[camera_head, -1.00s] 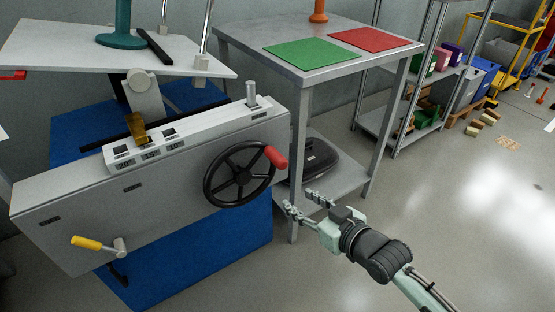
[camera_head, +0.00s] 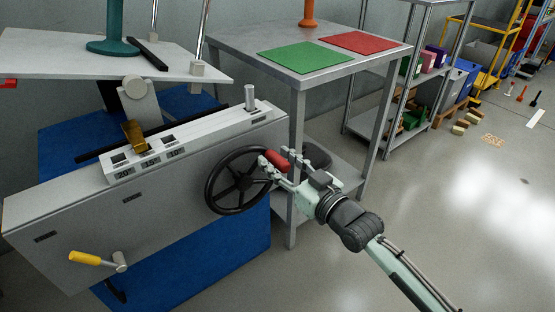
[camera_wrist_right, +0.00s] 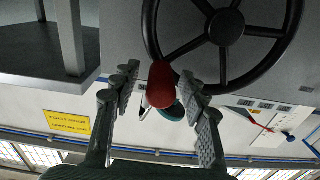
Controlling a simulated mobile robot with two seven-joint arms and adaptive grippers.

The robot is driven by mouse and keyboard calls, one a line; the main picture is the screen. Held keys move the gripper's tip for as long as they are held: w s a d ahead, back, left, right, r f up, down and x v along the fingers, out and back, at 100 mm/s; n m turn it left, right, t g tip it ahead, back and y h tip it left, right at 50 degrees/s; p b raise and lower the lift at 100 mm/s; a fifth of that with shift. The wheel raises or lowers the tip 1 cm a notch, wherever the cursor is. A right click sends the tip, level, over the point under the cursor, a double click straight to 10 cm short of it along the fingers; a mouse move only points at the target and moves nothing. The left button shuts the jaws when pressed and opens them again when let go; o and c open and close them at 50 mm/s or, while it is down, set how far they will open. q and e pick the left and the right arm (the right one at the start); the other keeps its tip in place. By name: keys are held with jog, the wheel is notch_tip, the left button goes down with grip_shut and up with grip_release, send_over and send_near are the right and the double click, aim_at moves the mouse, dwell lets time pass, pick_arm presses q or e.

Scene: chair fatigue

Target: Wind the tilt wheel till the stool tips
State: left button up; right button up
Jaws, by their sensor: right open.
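The black tilt wheel (camera_head: 238,181) is on the front of the grey machine, with a red handle (camera_head: 277,160) at its upper right rim. My right gripper (camera_head: 275,160) is at the handle, its fingers open on either side of it. In the right wrist view the red handle (camera_wrist_right: 161,85) sits between the two open fingertips (camera_wrist_right: 160,88), with the wheel rim (camera_wrist_right: 150,40) behind it. A tilting top plate (camera_head: 80,55) on the machine bears a teal stool base (camera_head: 112,46); the stool's upper part is out of view. My left gripper is not in view.
A yellow-handled crank (camera_head: 85,258) is low on the machine's front. A metal table (camera_head: 235,42) with a green mat (camera_head: 305,56) and a red mat (camera_head: 358,42) stands right behind the wheel. Open floor lies to the right.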

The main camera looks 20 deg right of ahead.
jog(key=shift+w+a, duration=0.1)
jog(key=shift+w, duration=0.1)
grip_shut()
dwell(0.4)
